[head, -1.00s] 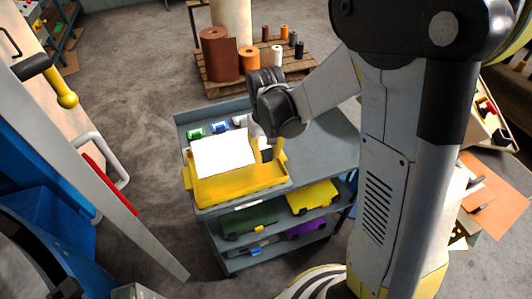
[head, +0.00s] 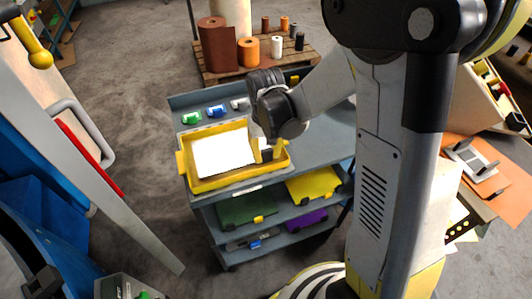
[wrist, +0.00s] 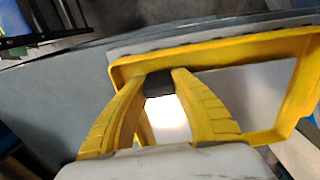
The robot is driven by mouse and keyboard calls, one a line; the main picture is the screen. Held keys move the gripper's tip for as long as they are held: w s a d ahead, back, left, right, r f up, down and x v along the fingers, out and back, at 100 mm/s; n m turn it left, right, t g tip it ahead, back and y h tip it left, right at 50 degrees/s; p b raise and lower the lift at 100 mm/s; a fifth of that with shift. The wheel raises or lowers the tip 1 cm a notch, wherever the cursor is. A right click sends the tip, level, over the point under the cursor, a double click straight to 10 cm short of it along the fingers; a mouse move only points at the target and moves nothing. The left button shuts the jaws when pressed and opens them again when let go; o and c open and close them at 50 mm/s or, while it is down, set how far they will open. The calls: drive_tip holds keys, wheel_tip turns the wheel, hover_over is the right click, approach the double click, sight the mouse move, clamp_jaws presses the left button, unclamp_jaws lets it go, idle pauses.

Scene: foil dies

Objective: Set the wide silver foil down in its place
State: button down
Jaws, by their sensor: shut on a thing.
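The wide silver foil (head: 222,155), a bright, almost white sheet, lies flat inside the rim of a yellow tray (head: 222,184) on the cart top. In the wrist view the foil (wrist: 255,85) looks grey and shiny within the yellow tray rim (wrist: 230,43). My gripper (head: 266,154) is at the tray's right end. In the wrist view my gripper's (wrist: 158,82) yellow fingers close on a small dark block at the foil's edge, which looks like its grip. Whether the foil fully touches the tray floor is hidden.
Small green (head: 191,118), blue (head: 215,111) and white rolls sit behind the tray on the grey cart (head: 318,145). Lower shelves hold green, yellow and purple cases. A pallet with spools (head: 220,46) stands behind. The cart top right of my gripper is clear.

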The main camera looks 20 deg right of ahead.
drive_tip(key=shift+f+b, duration=0.45)
drive_tip(key=shift+f, duration=0.05)
drive_tip(key=c, duration=1.1)
unclamp_jaws()
drive_tip(key=shift+o, duration=0.2)
drive_tip(key=r, duration=1.2)
drive_tip(key=shift+s+a+r, duration=0.1)
drive_tip(key=shift+s, duration=0.1)
drive_tip(key=s+r+t, duration=0.5)
drive_tip(key=s+t, duration=0.1)
drive_tip(key=s, duration=0.6)
drive_tip(key=shift+s+t, duration=0.15)
drive_tip(key=shift+t, duration=0.25)
